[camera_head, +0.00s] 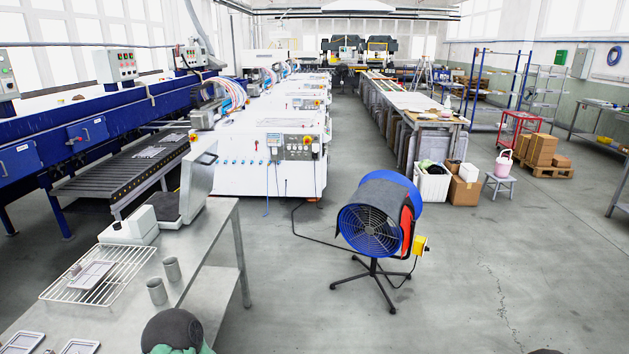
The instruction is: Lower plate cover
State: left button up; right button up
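The plate cover (199,172) looks to be the raised pale lid of a small white machine on the metal table at the left. It stands up, leaning slightly back, at the right end of the machine. The machine's white base (130,228) sits low on the table, with a dark flat plate (163,206) beside the raised lid. No gripper fingers show in this view. A dark rounded part with teal below it shows at the bottom edge; it may be part of my arm.
The metal table (212,285) also carries a wire rack (62,291) with a small tray on it, two grey cups (157,291) and metal trays (22,343) at the front left. A blue fan (372,228) stands on the floor to the right. The floor at right front is open.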

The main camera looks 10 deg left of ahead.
aim_at(198, 176)
jog(key=i+u, duration=0.4)
jog(key=i+l+u, duration=0.1)
jog(key=u, duration=0.3)
jog(key=i+l+u, duration=0.2)
jog(key=i+u, duration=0.2)
